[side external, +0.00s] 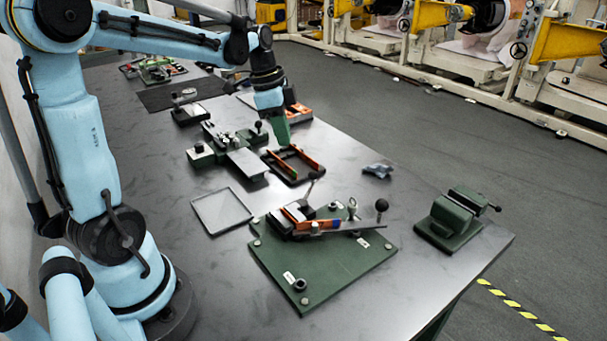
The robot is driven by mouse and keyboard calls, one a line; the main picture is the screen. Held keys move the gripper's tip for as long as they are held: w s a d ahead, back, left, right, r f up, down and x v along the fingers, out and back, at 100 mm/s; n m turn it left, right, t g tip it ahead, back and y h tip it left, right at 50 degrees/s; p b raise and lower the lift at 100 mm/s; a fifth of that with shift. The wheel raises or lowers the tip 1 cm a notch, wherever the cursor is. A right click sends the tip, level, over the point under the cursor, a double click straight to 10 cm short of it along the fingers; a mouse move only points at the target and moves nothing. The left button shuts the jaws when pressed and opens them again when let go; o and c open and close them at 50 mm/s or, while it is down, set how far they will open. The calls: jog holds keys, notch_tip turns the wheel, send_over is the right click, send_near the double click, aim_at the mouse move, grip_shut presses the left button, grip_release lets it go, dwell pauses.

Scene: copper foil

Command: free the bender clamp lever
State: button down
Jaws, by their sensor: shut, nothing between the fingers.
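The bender appears to be the assembly on a green base plate (335,279) at the front of the table. A flat metal arm with a black ball knob (381,205) reaches to its right. A thin upright lever (310,187) stands near orange and dark clamp parts (296,216); I cannot tell for sure which is the clamp lever. An orange strip with a blue patch (318,225) lies across the plate. My gripper (281,138) is shut and empty, pointing down, behind and apart from the bender, near a black frame with orange bars (292,163).
A green vise (453,218) stands at the right edge. A shallow grey tray (221,210) lies left of the bender. A green fixture (232,150) stands left of my gripper. A small grey-blue part (377,170) lies behind the bender. The table front is clear.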

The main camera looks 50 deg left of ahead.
jog(key=shift+v, duration=2.15)
jog(key=s+d+f+n+t+y, duration=0.1)
jog(key=s+d+f+n+t, duration=0.25)
jog(key=d, duration=0.35)
jog(key=s+d+f+n+t+y, duration=0.1)
jog(key=s+d+f+n+t, duration=0.15)
jog(key=d+n, duration=0.35)
jog(key=w+a+r+n+g+h, duration=0.1)
jog(key=a+r+n, duration=0.1)
jog(key=a, duration=0.6)
jog(key=w+a+r+n+g+h, duration=0.1)
jog(key=w+a+r+n, duration=0.1)
jog(key=a, duration=0.5)
jog(key=shift+w+d+r+x, duration=0.1)
jog(key=shift+d+x, duration=0.4)
jog(key=shift+x, duration=1.6)
jog(key=shift+w+d+r+x, duration=0.15)
jog(key=shift+d+x, duration=0.35)
jog(key=shift+x, duration=1.55)
jog(key=shift+s+d+r+x, duration=0.1)
jog(key=shift+d+x, duration=0.35)
jog(key=shift+x, duration=1.65)
